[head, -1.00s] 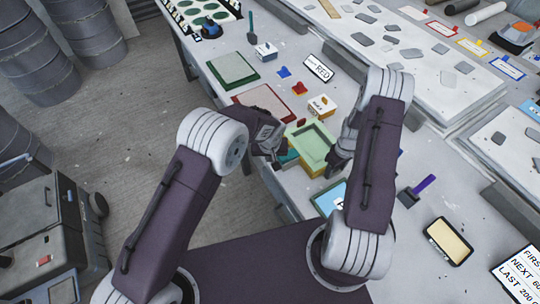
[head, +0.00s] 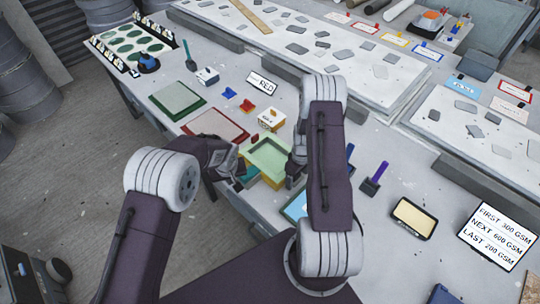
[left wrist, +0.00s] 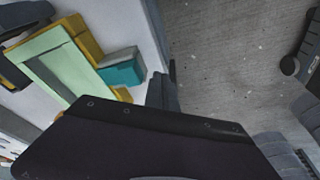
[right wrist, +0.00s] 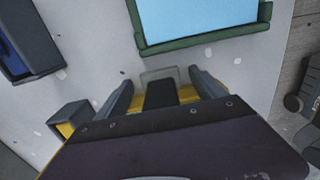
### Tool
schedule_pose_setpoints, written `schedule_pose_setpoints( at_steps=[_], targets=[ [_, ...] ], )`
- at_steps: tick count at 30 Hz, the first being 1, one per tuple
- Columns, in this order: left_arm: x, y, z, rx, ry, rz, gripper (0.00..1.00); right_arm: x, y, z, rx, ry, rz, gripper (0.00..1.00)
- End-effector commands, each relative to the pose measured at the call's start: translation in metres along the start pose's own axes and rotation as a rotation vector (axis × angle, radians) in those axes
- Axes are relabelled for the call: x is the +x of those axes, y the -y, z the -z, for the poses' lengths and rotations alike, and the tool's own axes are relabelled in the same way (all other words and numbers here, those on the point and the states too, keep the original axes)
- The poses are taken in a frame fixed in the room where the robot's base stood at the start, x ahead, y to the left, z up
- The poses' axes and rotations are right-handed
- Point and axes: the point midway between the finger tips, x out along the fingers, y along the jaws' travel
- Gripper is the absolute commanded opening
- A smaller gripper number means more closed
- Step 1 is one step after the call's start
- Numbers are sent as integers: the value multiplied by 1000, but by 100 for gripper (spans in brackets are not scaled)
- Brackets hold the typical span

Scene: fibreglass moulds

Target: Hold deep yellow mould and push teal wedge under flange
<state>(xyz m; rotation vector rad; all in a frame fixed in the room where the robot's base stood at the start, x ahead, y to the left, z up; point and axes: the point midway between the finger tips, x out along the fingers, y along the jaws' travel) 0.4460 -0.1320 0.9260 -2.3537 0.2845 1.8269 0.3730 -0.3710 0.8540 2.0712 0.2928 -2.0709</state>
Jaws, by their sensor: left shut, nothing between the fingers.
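The deep yellow mould (head: 268,158), with a pale green inside, stands near the front edge of the table. It shows at the left of the left wrist view (left wrist: 88,38). The teal wedge (left wrist: 122,70) lies beside the mould's yellow side, next to a yellow block; in the head view the wedge (head: 249,174) is partly hidden. My left gripper (head: 236,166) is shut and empty, beside the wedge on its outer side. My right gripper (right wrist: 160,85) is at the mould's right end, fingers apart with yellow and a dark block between them; whether they grip is unclear.
A blue panel with a green frame (right wrist: 195,18) lies close to my right gripper. A red-framed panel (head: 215,126) and a white-and-yellow box (head: 271,119) stand behind the mould. A purple-handled tool (head: 374,178) lies to the right. The floor is open beyond the table's left edge.

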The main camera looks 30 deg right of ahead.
Motion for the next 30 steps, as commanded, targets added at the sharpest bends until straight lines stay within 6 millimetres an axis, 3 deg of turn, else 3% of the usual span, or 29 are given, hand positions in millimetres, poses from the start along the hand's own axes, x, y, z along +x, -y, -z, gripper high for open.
schedule_pose_setpoints(
  at_steps=[5,8,15,21,30],
  targets=[
    [0,0,0,0,0,0,0,-1,0,0,-1,0,0,80],
    [0,0,0,0,0,0,0,-12,-1,1,-1,-3,-3,80],
    [0,0,0,0,0,0,0,-73,-1,1,0,-5,-5,80],
    [0,0,0,0,0,0,0,-110,-1,1,0,-3,-3,80],
    [0,0,0,0,0,0,0,-120,0,0,0,0,0,80]
  ],
)
